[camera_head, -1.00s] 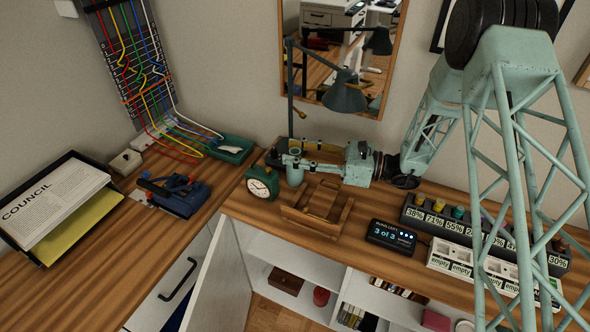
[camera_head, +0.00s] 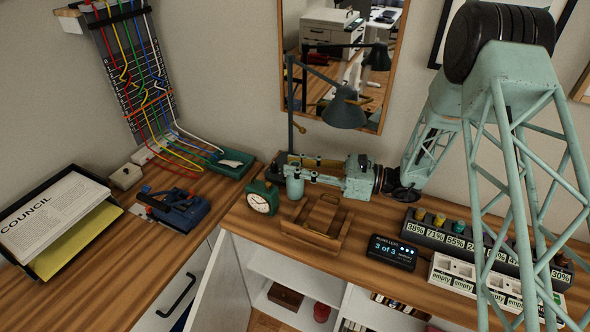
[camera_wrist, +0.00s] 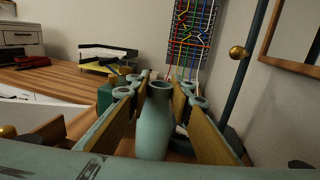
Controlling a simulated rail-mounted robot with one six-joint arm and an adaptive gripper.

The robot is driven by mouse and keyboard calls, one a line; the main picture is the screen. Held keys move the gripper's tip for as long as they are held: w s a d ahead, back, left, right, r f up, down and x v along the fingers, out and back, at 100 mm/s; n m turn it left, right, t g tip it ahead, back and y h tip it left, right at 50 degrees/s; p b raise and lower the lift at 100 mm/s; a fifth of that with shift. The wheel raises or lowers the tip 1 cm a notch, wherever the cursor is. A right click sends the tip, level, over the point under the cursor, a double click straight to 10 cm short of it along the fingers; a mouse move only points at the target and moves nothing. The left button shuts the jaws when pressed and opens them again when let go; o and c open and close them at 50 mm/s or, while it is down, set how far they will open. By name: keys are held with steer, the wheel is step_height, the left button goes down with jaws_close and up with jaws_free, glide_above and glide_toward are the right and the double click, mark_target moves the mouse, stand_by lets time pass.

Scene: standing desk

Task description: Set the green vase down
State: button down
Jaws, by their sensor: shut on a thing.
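The green vase (camera_wrist: 156,128) stands upright between the two fingers of my gripper (camera_wrist: 160,92) in the wrist view, its open mouth toward the top. My gripper is shut on it. In the head view my gripper (camera_head: 297,174) reaches left, low over the back of the desk, and the lower part of the vase (camera_head: 294,188) shows below the fingers. I cannot tell whether its base touches the desk (camera_head: 352,220).
A green clock (camera_head: 262,198) stands just left of the vase, and a wooden carrier (camera_head: 317,222) in front. A desk lamp (camera_head: 344,110) rises behind. A dark display (camera_head: 391,252) stands to the right. Bare desk lies between the carrier and display.

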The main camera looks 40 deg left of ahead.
steer(key=shift+r+p, duration=0.9)
steer(key=shift+r, duration=3.85)
